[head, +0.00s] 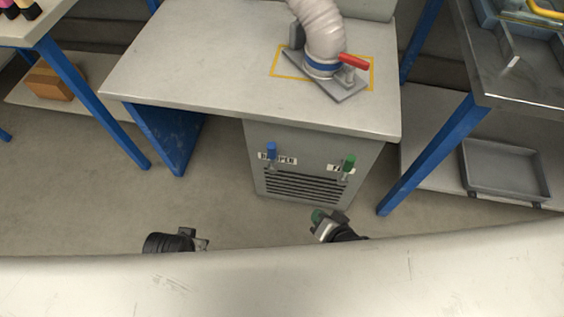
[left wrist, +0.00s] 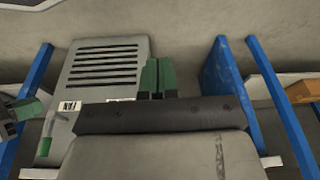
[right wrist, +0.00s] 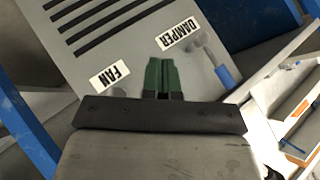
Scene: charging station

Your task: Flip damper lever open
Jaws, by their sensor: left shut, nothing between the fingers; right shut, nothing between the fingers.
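The damper lever, with a blue handle (head: 271,151), stands on the grey cabinet front at the DAMPER label (head: 285,160), its handle end up. Its blue handle (right wrist: 228,77) and label (right wrist: 177,34) show upside down in the right wrist view. My right gripper (head: 318,215) is shut and empty, in front of and below the cabinet, apart from both levers. Its shut fingers (right wrist: 162,76) show in the right wrist view. My left gripper (head: 204,242) is low at the left, away from the cabinet. Its green fingers (left wrist: 158,77) are shut and empty. The blue lever is hidden in the left wrist view.
A green-handled lever (head: 349,162) sits at the FAN label right of the damper lever. Vent slots (head: 305,187) are below. The bench top (head: 200,55) overhangs the cabinet and carries a hose (head: 320,30) and a red lever (head: 354,62). Blue legs flank the cabinet.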

